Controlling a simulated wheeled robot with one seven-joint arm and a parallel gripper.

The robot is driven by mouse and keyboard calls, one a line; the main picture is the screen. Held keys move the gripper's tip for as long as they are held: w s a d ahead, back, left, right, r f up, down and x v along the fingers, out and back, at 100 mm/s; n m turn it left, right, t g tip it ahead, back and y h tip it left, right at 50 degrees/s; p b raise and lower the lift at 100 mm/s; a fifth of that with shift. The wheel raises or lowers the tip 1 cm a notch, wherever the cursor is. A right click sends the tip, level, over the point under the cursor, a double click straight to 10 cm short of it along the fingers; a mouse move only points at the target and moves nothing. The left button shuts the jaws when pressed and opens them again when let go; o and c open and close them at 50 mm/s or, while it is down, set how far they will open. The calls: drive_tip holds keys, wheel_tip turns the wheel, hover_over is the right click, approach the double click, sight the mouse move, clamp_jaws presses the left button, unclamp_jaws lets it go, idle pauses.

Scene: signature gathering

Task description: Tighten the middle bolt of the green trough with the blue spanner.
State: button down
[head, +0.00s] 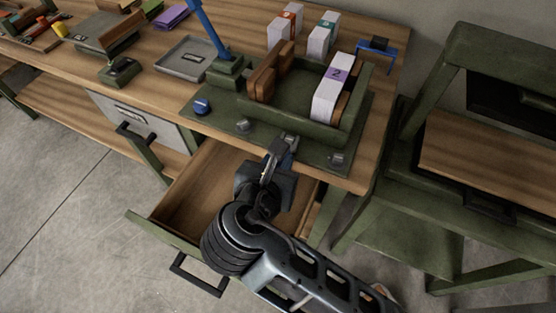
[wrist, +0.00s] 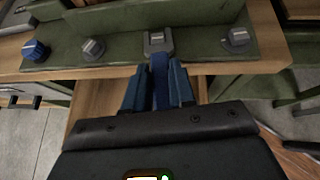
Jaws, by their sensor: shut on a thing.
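The green trough (head: 305,131) stands on a base plate at the table's front right corner. Along its front edge are a left grey bolt (head: 242,125) and a right grey bolt (head: 337,160), which also shows in the wrist view (wrist: 237,38). The blue spanner (wrist: 160,72) has a grey head and a blue handle. My gripper (wrist: 159,92) is shut on its handle, with a finger on each side.
A blue knob (head: 201,106) sits left of the bolts. A blue lever (head: 209,29) rises behind it. White binders and wooden blocks stand in and behind the trough. An open wooden drawer (head: 196,187) lies below my gripper. A green bench (head: 480,160) stands at the right.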

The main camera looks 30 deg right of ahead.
drive_tip(key=shift+r, duration=2.25)
